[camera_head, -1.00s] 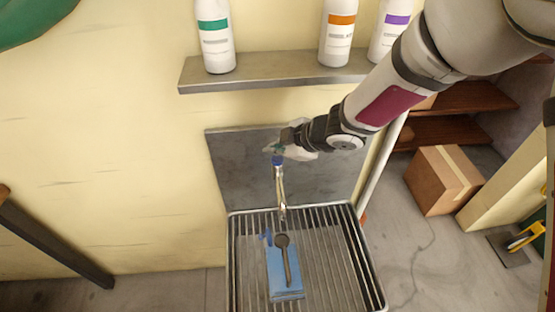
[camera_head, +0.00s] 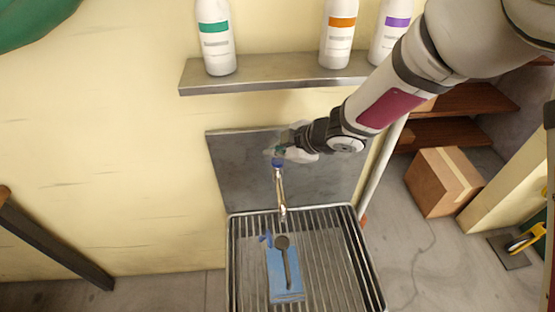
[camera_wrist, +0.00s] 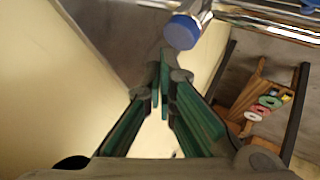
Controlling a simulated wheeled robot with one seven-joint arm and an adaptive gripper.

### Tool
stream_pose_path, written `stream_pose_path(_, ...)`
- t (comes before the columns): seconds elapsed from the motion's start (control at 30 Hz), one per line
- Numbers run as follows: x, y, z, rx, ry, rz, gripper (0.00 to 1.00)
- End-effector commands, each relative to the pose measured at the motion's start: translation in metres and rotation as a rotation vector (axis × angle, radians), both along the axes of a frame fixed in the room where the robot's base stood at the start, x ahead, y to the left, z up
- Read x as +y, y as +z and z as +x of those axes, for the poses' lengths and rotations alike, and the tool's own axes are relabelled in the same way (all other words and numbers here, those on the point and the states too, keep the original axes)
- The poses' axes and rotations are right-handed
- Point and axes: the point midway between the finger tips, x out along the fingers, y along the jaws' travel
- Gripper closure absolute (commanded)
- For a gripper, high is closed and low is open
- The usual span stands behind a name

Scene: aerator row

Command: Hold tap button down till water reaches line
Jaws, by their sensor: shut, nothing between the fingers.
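The chrome tap (camera_head: 281,195) stands out from the steel back panel and has a blue button (camera_head: 278,163) on its top. In the wrist view the blue button (camera_wrist: 182,32) is a round cap just beyond and right of my fingertips. My gripper (camera_head: 281,151) is at the tap's top; in the wrist view its green-padded fingers (camera_wrist: 163,75) are shut and empty. A gap shows between the fingertips and the button there, but its depth is hard to judge. No water stream, water level or fill line can be made out.
Below the tap is a slatted drain grate (camera_head: 335,260) bearing a blue flat item (camera_head: 287,290) and a dark long-handled tool (camera_head: 285,260). A shelf (camera_head: 270,78) with several white bottles is above. A cardboard box (camera_head: 443,182) is on the floor at right.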

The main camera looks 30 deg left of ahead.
Motion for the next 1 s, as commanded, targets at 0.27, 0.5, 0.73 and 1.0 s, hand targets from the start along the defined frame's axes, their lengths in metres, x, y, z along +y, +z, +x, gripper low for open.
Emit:
stream_pose_path(0.27,0.000,-0.004,0.001,0.001,-0.001,0.000,1.00)
stream_pose_path(0.5,0.000,-0.009,0.000,0.000,-0.001,-0.001,1.00)
stream_pose_path(0.73,0.000,-0.008,0.000,0.000,0.000,0.000,1.00)
stream_pose_path(1.0,0.000,-0.011,0.000,0.000,0.000,0.000,1.00)
